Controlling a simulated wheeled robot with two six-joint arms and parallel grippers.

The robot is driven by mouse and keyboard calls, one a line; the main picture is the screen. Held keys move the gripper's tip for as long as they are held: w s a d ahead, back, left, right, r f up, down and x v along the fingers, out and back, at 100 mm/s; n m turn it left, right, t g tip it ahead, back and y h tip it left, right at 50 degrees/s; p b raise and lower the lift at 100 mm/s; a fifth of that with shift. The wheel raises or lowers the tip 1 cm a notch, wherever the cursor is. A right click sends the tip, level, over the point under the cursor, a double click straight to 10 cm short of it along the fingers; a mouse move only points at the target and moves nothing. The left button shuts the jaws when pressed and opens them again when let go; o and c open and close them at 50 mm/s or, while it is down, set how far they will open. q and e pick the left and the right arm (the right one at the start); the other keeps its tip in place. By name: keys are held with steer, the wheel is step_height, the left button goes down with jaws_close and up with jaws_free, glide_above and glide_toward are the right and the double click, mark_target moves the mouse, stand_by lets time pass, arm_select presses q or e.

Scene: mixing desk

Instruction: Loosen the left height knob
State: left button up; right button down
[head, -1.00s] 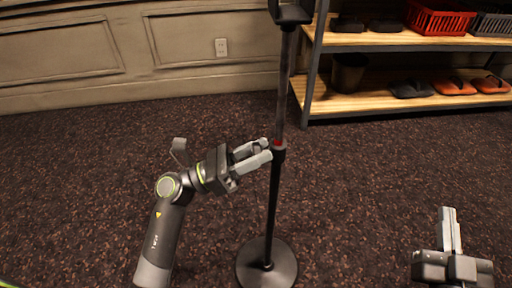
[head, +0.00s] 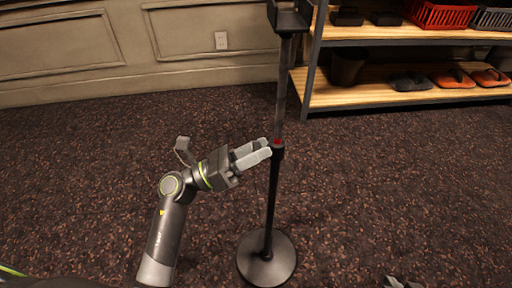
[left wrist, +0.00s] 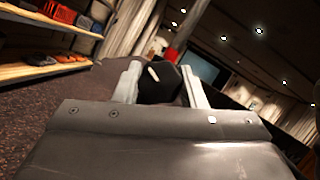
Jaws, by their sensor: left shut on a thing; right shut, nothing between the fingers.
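A black stand (head: 271,205) rises from a round base (head: 266,258) on the carpet, with a red band (head: 277,142) at its height joint. My left gripper (head: 263,150) is at this joint, reaching in from the left. In the left wrist view, a black height knob (left wrist: 158,85) with a white mark sits between the two fingers, and the gripper is shut on it. The fingers hide most of the knob in the head view. My right gripper (head: 403,283) is shut and empty at the bottom edge, mostly out of view.
A shelf (head: 400,88) with slippers, a dark bin (head: 346,68) and a red basket (head: 441,14) stands behind at the right. A holder (head: 288,20) tops the stand. The carpet right of the stand is clear.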

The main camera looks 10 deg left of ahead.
steer(key=shift+s+a+f, duration=0.1)
steer(key=shift+s+f, duration=0.05)
steer(key=shift+s, duration=0.1)
arm_select(q)
steer(key=o, duration=1)
steer(key=shift+a, duration=0.1)
steer(key=shift+s+a+f, duration=0.2)
steer(key=shift+a, duration=0.05)
steer(key=b+v, duration=0.1)
steer(key=v, duration=1.5)
steer(key=shift+a+b, duration=0.3)
steer(key=shift+b, duration=0.05)
arm_select(e)
steer(key=w+d+r+t+h, duration=0.1)
steer(key=w+d+r+t, duration=0.1)
steer(key=w+r+t, duration=0.4)
steer(key=shift+w+r+t, duration=0.4)
steer(key=shift+w+r, duration=0.3)
steer(key=shift+r, duration=1)
arm_select(q)
steer(key=shift+s+f, duration=0.1)
steer(key=shift+s, duration=0.05)
